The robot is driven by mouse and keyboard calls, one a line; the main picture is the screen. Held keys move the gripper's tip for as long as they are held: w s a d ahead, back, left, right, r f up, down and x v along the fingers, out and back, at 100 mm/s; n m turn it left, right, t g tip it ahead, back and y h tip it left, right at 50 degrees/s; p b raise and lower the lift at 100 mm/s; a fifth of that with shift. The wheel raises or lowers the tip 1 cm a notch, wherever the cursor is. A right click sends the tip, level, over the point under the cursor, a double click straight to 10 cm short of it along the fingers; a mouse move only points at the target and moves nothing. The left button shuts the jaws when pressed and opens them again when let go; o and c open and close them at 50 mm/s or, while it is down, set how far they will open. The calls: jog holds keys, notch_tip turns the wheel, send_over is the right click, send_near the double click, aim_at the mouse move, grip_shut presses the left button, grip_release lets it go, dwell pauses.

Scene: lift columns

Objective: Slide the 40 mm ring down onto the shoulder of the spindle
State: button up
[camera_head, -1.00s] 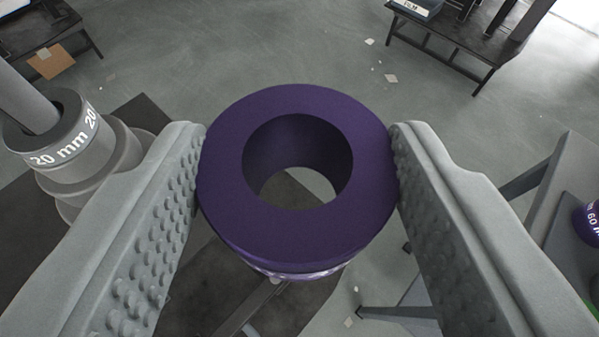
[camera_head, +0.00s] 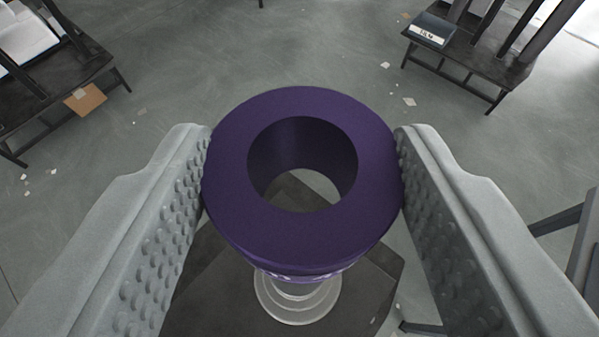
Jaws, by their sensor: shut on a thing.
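A thick purple ring (camera_head: 235,190) is held between the two studded fingers of my gripper (camera_head: 303,180), which is shut on its outer sides. I look down through its open bore and see dark surface and grey floor, with no shaft in the bore. White lettering on its lower side is too hidden to read. Below the ring's near edge, a pale grey stepped round piece (camera_head: 297,303) shows above a dark plate. It may be part of the spindle; the ring hides the rest, and I cannot tell the gap between them.
The dark plate (camera_head: 215,290) lies below the ring. A dark bench (camera_head: 50,100) stands at the upper left with a cardboard piece (camera_head: 86,99). A black table (camera_head: 470,65) with a dark box (camera_head: 432,30) is at the upper right. A grey table edge shows at far right. Open floor lies between.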

jog(key=shift+w+a+f, duration=0.1)
jog(key=shift+w+a, duration=0.05)
jog(key=shift+f, duration=2.7)
